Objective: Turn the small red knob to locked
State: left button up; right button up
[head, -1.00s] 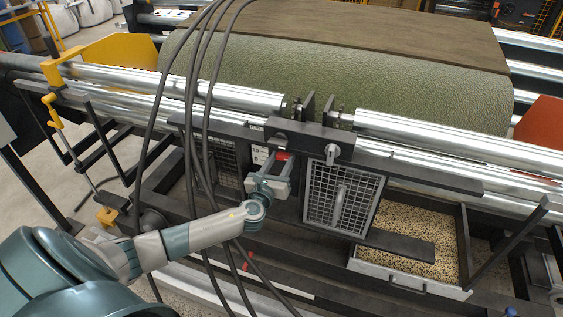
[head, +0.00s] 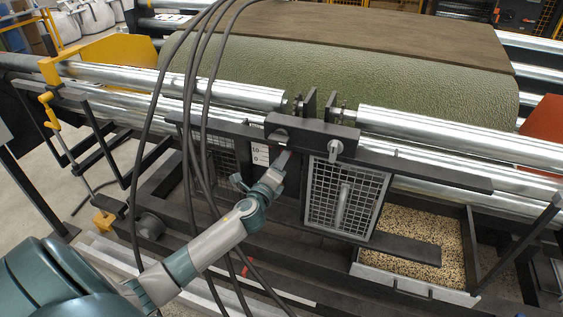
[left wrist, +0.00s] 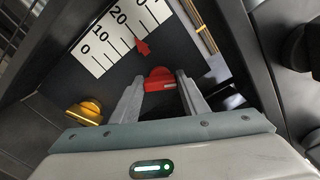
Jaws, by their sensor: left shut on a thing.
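The small red knob (left wrist: 158,76) sits on a dark panel in the left wrist view, with a pale mark at its lower right edge. My left gripper (head: 283,160) is at the panel in the head view; in the wrist view its two fingers stand on either side of the knob and are shut on it. The knob is hidden behind the gripper in the head view. A white scale (left wrist: 107,41) with a red pointer (left wrist: 142,47) near the 20 is above the knob. I see no locked marking. My right gripper is not in view.
A yellow knob (left wrist: 86,111) is at the lower left of the red one. Black cables (head: 203,150) hang in front of the frame. A mesh guard (head: 345,195) stands right of the gripper, with a tray of granules (head: 358,266) beyond. Steel rollers (head: 455,133) run above.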

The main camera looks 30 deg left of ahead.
pick_arm(q)
jog(key=shift+a+f+n, duration=0.1)
jog(key=shift+n, duration=2.9)
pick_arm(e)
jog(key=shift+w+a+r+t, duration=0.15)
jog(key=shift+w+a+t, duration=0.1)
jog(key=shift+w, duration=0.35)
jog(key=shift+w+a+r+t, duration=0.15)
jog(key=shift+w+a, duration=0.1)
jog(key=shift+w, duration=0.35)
pick_arm(q)
jog(key=o, duration=1.1)
jog(key=shift+c, duration=0.2)
